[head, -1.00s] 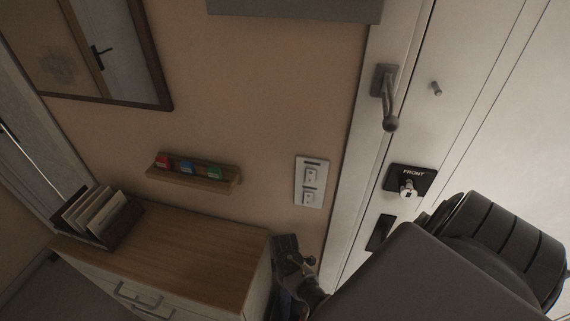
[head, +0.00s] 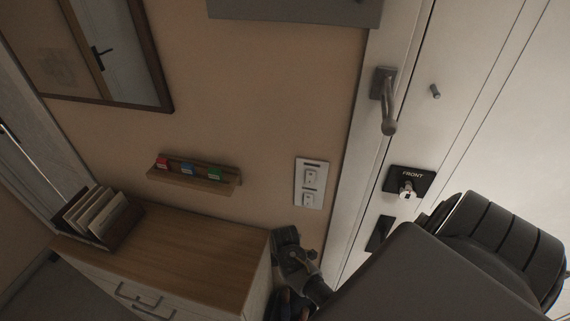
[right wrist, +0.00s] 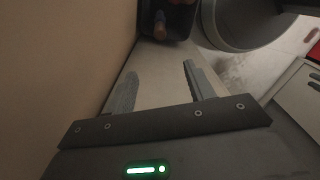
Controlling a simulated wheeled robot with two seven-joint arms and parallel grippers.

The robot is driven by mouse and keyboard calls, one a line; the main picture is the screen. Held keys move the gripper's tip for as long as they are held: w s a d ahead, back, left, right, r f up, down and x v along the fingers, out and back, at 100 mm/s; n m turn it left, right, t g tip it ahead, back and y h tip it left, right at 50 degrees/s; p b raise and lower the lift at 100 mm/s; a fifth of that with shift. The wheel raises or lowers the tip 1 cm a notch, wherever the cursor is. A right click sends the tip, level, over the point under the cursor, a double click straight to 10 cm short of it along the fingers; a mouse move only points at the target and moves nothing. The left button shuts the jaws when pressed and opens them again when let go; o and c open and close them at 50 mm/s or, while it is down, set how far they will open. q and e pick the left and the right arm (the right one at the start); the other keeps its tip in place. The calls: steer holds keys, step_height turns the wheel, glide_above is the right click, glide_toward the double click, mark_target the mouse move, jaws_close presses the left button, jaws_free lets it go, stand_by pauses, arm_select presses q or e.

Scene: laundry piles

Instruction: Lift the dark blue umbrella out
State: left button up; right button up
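In the right wrist view, my right gripper (right wrist: 158,88) has its two grey fingers apart with nothing between them. Beyond the fingertips, at the top, is a dark holder or bundle (right wrist: 180,20) with a brown, handle-like piece (right wrist: 160,28) standing in it. I cannot tell whether this is the dark blue umbrella. In the head view, the dark end of my right arm (head: 294,262) is beside the cabinet's right end, and its fingers are not clear. A dark bluish thing (head: 284,304) shows partly below it, mostly hidden. My left gripper is not in view.
A wood-topped cabinet (head: 190,250) with a letter rack (head: 98,216) stands against the wall. Above are a small shelf (head: 195,178), a switch plate (head: 309,183) and a mirror (head: 100,50). A white door with a lever handle (head: 387,105) is at the right.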

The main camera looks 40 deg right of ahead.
step_height(320, 180, up, 11)
steer(key=b, duration=0.1)
stand_by(0.6)
steer(key=shift+f, duration=0.1)
